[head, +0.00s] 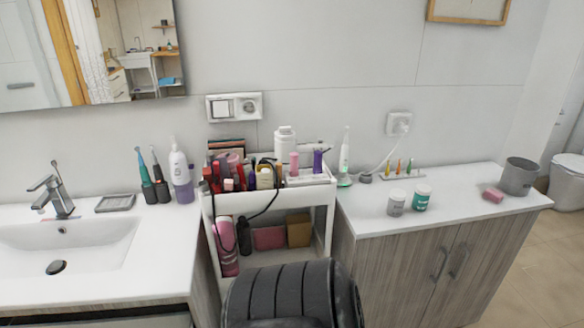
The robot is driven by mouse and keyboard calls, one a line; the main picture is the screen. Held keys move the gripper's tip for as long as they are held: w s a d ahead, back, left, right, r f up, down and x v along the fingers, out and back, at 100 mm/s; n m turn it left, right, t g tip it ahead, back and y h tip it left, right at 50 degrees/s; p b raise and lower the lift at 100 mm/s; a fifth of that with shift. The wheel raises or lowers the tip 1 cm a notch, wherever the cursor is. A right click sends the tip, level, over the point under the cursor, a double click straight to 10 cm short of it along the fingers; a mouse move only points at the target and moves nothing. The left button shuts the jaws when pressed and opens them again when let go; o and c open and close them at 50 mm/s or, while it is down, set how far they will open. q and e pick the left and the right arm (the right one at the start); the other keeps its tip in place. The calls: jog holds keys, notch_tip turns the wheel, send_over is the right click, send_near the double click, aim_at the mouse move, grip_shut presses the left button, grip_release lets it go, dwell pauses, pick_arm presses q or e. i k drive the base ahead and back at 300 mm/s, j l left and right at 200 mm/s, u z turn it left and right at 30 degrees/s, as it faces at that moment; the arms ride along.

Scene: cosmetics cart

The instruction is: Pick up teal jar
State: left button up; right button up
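The teal jar (420,201) has a white lid and stands upright on the white top of the right cabinet (462,208). It is near the left part of that top, just right of a grey jar (396,205) with a pale lid. The two jars are close together. Neither of my grippers shows in the head view, so their distance from the teal jar and their state are hidden.
A crowded white cart (331,206) stands left of the cabinet. A toothbrush on a charger (345,160) and a small stand with coloured heads (400,174) are behind the jars. A grey cup (519,177) and pink block (493,195) are right; the counter between is clear.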

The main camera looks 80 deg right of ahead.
aim_at(422, 192)
jog(key=z, duration=0.4)
jog(key=k+z, duration=0.15)
jog(key=z, duration=0.2)
jog(key=k+j+z, duration=0.1)
jog(key=z, duration=2.65)
jog(key=i+l, duration=0.2)
